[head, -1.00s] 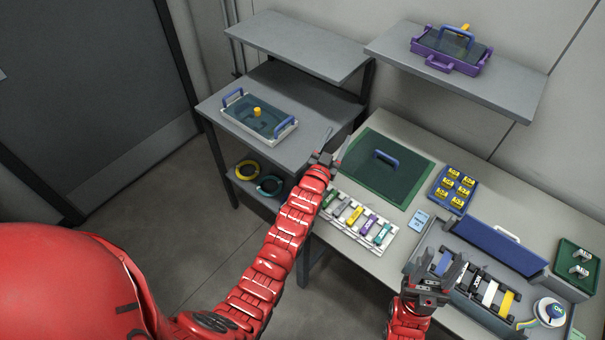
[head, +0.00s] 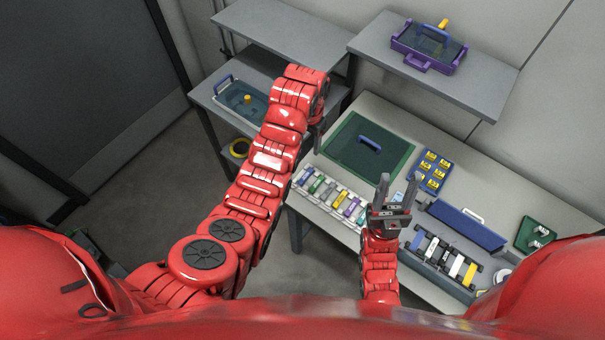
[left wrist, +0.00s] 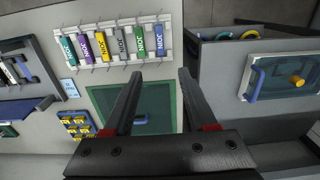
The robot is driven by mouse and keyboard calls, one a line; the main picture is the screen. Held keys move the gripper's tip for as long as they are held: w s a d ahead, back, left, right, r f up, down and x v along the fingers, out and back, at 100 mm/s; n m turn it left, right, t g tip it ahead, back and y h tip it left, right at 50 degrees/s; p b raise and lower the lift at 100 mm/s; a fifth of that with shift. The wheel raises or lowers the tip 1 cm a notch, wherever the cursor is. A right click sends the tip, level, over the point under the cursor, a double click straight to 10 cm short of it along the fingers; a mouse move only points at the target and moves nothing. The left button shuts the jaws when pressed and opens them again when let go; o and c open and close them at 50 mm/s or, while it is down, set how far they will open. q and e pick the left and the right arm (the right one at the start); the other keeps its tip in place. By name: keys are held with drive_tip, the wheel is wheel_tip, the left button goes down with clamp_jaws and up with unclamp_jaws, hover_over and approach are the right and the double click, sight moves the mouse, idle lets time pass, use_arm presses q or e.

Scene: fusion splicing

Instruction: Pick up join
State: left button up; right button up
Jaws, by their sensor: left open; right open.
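Several coloured joins stand side by side in a white rack (head: 327,203) at the table's left front edge. In the left wrist view, the bars read JOIN: among them are a purple join (left wrist: 87,47), a yellow join (left wrist: 103,46), a grey join (left wrist: 122,42) and a green join (left wrist: 141,43). My left gripper (head: 318,146) hangs near the rack's far left end, mostly hidden by its arm. In its wrist view the open fingers (left wrist: 160,82) are empty, with the rack beyond their tips. My right gripper (head: 393,190) is open and empty, right of the rack.
A green panel with a blue handle (head: 370,143) lies behind the rack. A blue tray of yellow pieces (head: 432,170) and a grey case (head: 440,260) lie to the right. A side shelf holds a handled tray (head: 243,108). A purple box (head: 428,50) sits on the upper shelf.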

use_arm(q)
drive_tip(key=b, duration=0.9)
hover_over(306, 175)
drive_tip(key=f, duration=1)
drive_tip(key=shift+w+d+f, duration=0.2)
drive_tip(key=shift+w+d, duration=0.05)
drive_tip(key=shift+w, duration=0.05)
drive_tip(key=shift+f+p, duration=0.4)
drive_tip(key=shift+p, duration=0.65)
drive_tip(key=f+p, duration=0.2)
drive_tip(key=f, duration=0.1)
drive_tip(key=shift+s+a+f+p, duration=0.15)
drive_tip(key=shift+s+f+p, duration=0.1)
drive_tip(key=shift+s+p, duration=0.15)
drive_tip(key=shift+f, duration=1.05)
drive_tip(key=shift+w, duration=0.1)
clamp_jaws()
